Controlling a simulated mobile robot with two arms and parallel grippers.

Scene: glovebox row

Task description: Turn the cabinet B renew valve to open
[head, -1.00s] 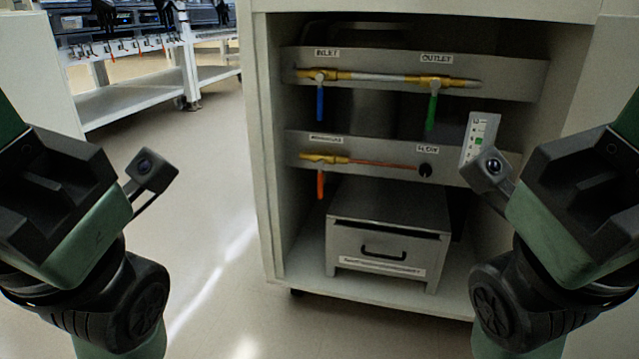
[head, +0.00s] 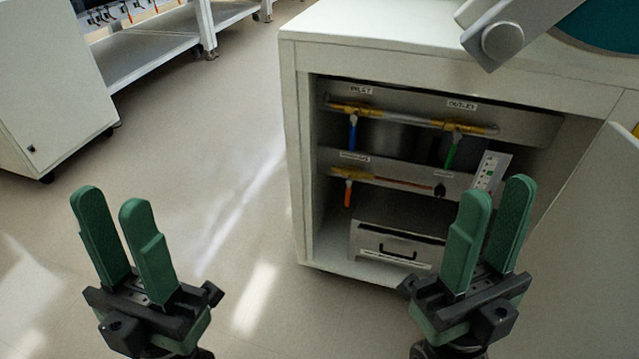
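Inside the open cabinet, a lower panel carries a brass valve with an orange handle (head: 347,193). The handle hangs straight down, across its pipe. Its label (head: 354,156) is too blurred to read, so I cannot confirm that it is the renew valve. Above it are the INLET valve with a blue handle (head: 353,136) and the OUTLET valve with a green handle (head: 451,152), both hanging down. My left gripper (head: 117,199) is open and empty over the floor, left of the cabinet. My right gripper (head: 498,186) is open and empty, in front of the cabinet's right side.
The cabinet (head: 291,150) has an open door (head: 590,210) on its right. Another white cabinet (head: 45,90) stands at left. The floor between is clear.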

